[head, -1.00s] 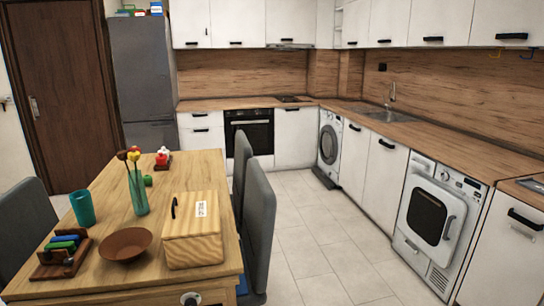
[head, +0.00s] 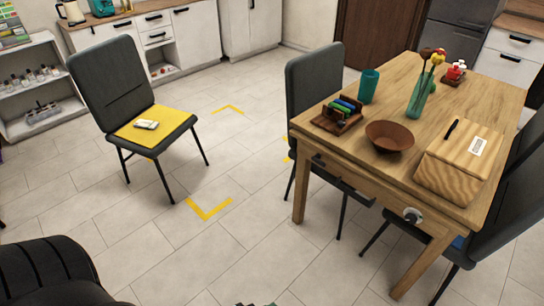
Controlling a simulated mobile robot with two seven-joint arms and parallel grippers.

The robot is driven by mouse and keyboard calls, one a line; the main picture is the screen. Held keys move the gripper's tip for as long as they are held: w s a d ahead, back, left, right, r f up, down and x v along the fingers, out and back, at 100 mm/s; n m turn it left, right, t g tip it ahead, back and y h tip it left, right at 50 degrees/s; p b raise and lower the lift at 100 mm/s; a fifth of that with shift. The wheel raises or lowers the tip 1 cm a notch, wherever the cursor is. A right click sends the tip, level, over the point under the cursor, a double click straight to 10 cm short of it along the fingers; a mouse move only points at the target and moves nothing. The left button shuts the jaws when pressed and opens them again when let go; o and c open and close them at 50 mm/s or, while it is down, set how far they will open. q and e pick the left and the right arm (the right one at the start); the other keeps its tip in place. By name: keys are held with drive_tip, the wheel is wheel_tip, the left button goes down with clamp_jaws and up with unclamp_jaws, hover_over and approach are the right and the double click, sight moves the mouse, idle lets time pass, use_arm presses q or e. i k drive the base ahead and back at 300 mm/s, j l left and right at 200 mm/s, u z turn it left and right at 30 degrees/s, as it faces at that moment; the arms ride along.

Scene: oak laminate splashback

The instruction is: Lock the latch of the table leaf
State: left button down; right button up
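The wooden dining table (head: 400,101) stands at the right in the head view. A round grey and white latch-like knob (head: 413,215) sits on its near edge, below the wooden box. I cannot tell from here whether it is locked or how it is turned. A small dark fitting (head: 318,160) shows farther left on the same edge. Neither of my grippers is in view.
On the table are a wooden box (head: 460,162), brown bowl (head: 390,136), teal cup (head: 369,86), vase (head: 418,96) and dark rack (head: 337,118). Grey chairs (head: 315,80) flank it; another chair (head: 112,82) holds a yellow cushion (head: 153,122). Floor between, with yellow marks (head: 209,209), is clear.

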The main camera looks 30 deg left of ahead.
sight(315, 159)
drive_tip(key=u, duration=0.7)
